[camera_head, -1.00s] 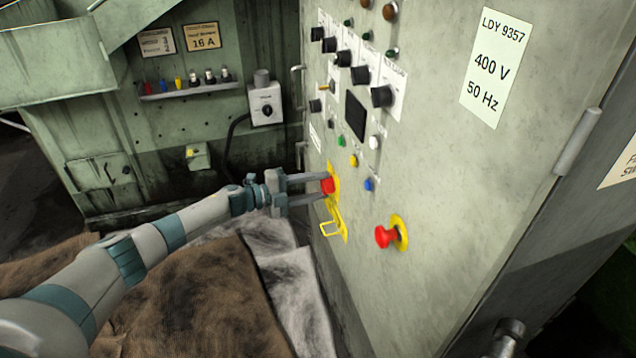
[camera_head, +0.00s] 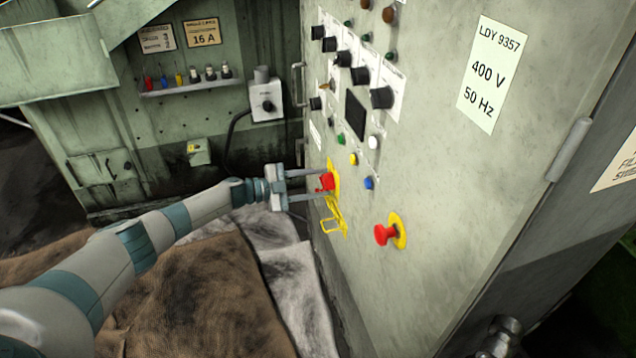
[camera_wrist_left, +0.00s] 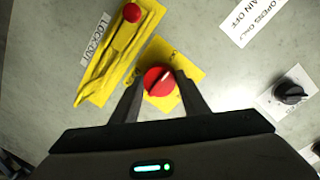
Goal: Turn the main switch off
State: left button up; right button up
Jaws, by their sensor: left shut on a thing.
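The main switch is a red round knob on a yellow plate (camera_wrist_left: 181,60) on the grey cabinet front. In the head view the knob (camera_head: 327,181) sits at the cabinet's left part. In the left wrist view the knob (camera_wrist_left: 157,83) shows a short pale mark slanting up to the right. My left gripper (camera_head: 317,183) reaches it from the left, shut on the knob. In the left wrist view its two dark fingers (camera_wrist_left: 160,88) lie on either side of the knob. My right gripper is not in view.
A yellow lockout bracket (camera_head: 333,220) sits just below the switch. A red mushroom button (camera_head: 385,235) stands out to the lower right. Black knobs (camera_head: 360,75) and coloured buttons (camera_head: 369,183) are above. A black knob (camera_wrist_left: 290,92) is right in the wrist view.

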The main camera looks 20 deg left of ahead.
pick_arm(q)
jog(key=o, duration=1.1)
jog(key=shift+c, duration=0.2)
jog(key=shift+a, duration=0.15)
jog(key=b+v, duration=0.1)
jog(key=v, duration=1.6)
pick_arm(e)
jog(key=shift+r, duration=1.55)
pick_arm(q)
jog(key=shift+s, duration=0.1)
